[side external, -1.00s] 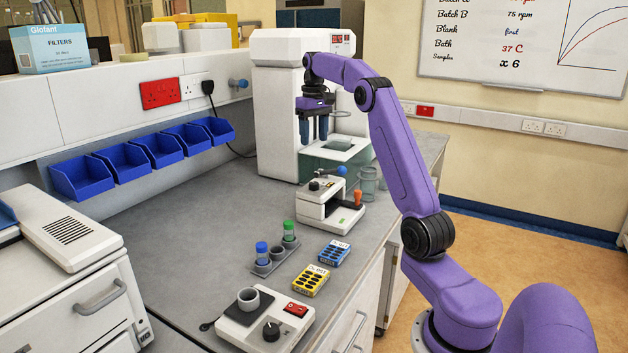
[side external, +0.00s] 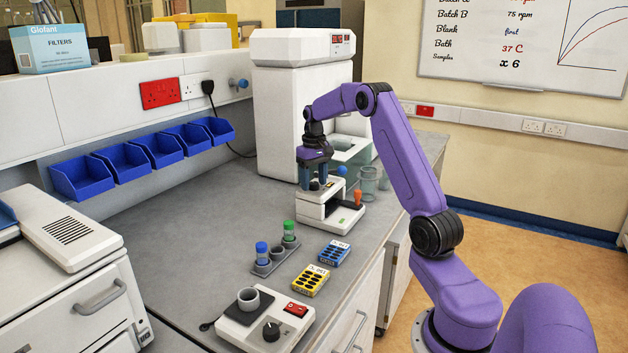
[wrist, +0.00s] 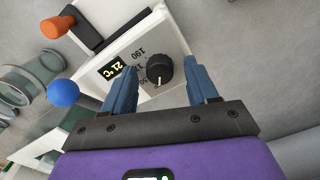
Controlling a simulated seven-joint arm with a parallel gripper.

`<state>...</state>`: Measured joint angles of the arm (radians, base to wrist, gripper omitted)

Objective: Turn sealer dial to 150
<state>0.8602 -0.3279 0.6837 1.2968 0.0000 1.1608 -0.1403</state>
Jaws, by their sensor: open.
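The sealer (side external: 335,208) is a white box-like machine on the bench, with a blue ball knob (side external: 342,170) and an orange handle (side external: 358,196). Part of the printed scale is hidden behind the dial and a finger. My gripper (wrist: 163,92) is open, its blue fingers apart on either side of the dial. In the side view my gripper (side external: 316,180) is low over the sealer's dial end.
Glass beakers (side external: 368,181) stand right behind the sealer. A tube rack (side external: 272,262), blue box (side external: 334,253), yellow box (side external: 311,280) and a hotplate-like device (side external: 240,322) are nearer the camera. The bench left of the sealer is clear.

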